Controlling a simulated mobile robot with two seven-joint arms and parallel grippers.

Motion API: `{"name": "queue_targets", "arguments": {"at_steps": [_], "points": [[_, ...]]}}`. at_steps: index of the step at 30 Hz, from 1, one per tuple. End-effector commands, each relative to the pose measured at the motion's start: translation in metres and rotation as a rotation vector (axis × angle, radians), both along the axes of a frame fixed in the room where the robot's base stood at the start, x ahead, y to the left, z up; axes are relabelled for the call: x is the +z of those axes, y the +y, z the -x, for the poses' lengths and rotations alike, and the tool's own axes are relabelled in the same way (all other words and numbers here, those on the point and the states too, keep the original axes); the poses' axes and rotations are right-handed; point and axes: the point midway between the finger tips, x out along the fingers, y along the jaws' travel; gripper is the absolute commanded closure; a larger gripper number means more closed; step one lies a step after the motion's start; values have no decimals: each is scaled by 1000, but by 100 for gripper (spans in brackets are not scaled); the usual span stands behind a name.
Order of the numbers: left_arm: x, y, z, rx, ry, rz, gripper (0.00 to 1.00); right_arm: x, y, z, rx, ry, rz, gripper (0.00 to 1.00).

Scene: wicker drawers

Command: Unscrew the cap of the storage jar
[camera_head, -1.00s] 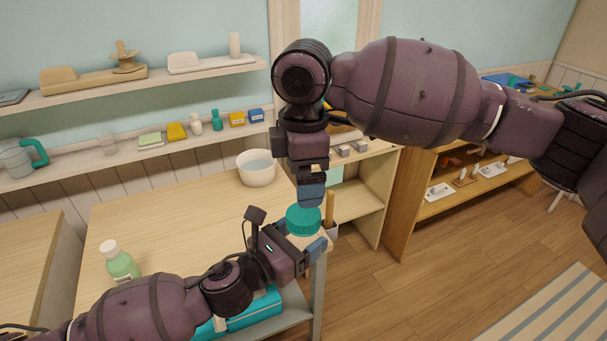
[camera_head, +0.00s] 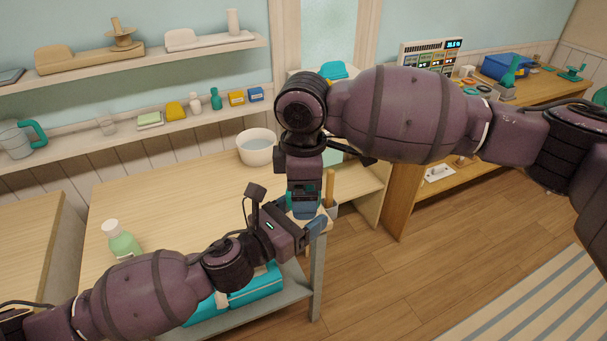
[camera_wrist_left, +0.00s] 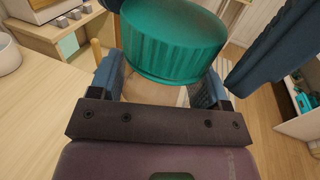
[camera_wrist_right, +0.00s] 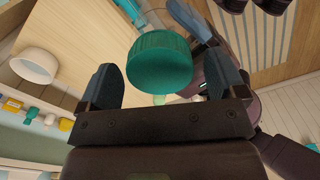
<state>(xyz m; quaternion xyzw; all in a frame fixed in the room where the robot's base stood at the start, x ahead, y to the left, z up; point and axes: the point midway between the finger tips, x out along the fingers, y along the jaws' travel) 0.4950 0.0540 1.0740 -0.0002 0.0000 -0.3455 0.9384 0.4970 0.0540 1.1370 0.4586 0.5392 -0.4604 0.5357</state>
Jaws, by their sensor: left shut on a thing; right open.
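The storage jar's ribbed teal cap (camera_wrist_left: 175,42) sits on the pale jar body (camera_wrist_left: 160,92), which is mostly hidden. My left gripper (camera_wrist_left: 160,88) is shut on the jar body below the cap; it also shows in the head view (camera_head: 308,226). My right gripper (camera_head: 306,207) comes down from above and is open. In the right wrist view the cap (camera_wrist_right: 160,62) appears between the spread fingers of the right gripper (camera_wrist_right: 161,84), with gaps on both sides. In the head view the right gripper hides most of the cap.
A white bowl (camera_head: 257,148) and a green bottle with a white cap (camera_head: 122,240) stand on the wooden table (camera_head: 175,200). A holder with a wooden handle (camera_head: 330,188) is close behind the grippers. A teal box (camera_head: 255,286) lies on the lower shelf.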

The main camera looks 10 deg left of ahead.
Motion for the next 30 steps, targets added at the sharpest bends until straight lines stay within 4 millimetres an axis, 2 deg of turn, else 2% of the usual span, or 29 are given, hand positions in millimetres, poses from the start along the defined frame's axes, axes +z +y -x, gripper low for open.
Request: {"name": "queue_targets", "arguments": {"at_steps": [10,20,30], "points": [[0,0,0,0,0,0,96,-3,0,0,1,-1,0,10],[0,0,0,0,0,0,96,-3,0,0,1,0,0,61],[0,0,0,0,0,0,96,-3,0,0,1,0,0,63]]}}
